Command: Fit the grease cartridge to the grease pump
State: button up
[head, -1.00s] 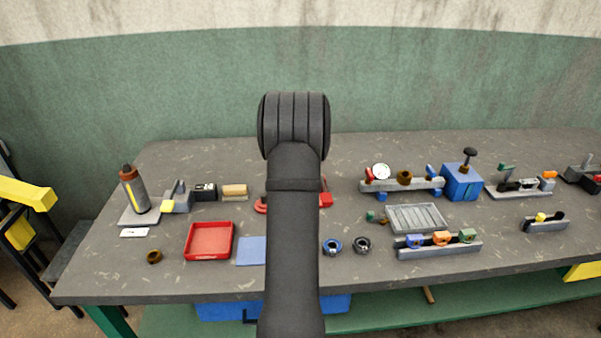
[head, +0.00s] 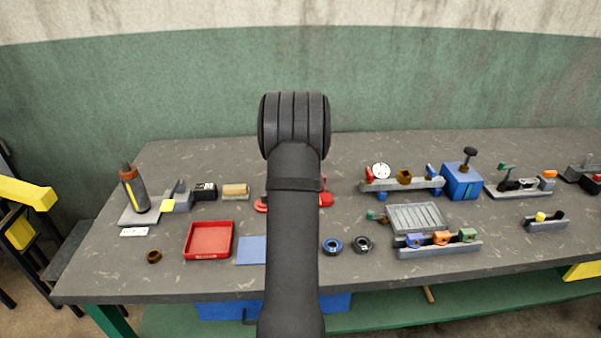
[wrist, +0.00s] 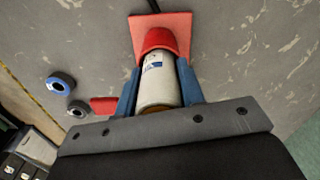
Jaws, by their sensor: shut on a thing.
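In the wrist view, my gripper (wrist: 159,85) has its two blue fingers on either side of a pale cylinder with a small blue label, the grease cartridge (wrist: 157,80). A rounded red part (wrist: 160,40), apparently the grease pump's, covers the cartridge's far end. A red square plate (wrist: 178,24) lies under it, with a dark hose beyond. I cannot tell whether the cartridge is seated in the red part or only lines up with it. In the head view, my arm hides the gripper and cartridge; only red edges (head: 326,199) show beside it.
A blue ring (head: 332,247) and a black ring (head: 362,245) lie right of my arm. A red tray (head: 208,254) and a blue mat (head: 250,251) are left. A ribbed grey tray (head: 428,206) and fixtures fill the right. The table's front strip is mostly clear.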

jog(key=shift+r, duration=0.15)
jog(key=o, duration=1.1)
notch_tip(320, 180, up, 17)
jog(key=shift+r, duration=0.2)
jog(key=shift+f, duration=0.15)
notch_tip(320, 180, down, 17)
jog(key=shift+f, duration=0.1)
dwell(0.5)
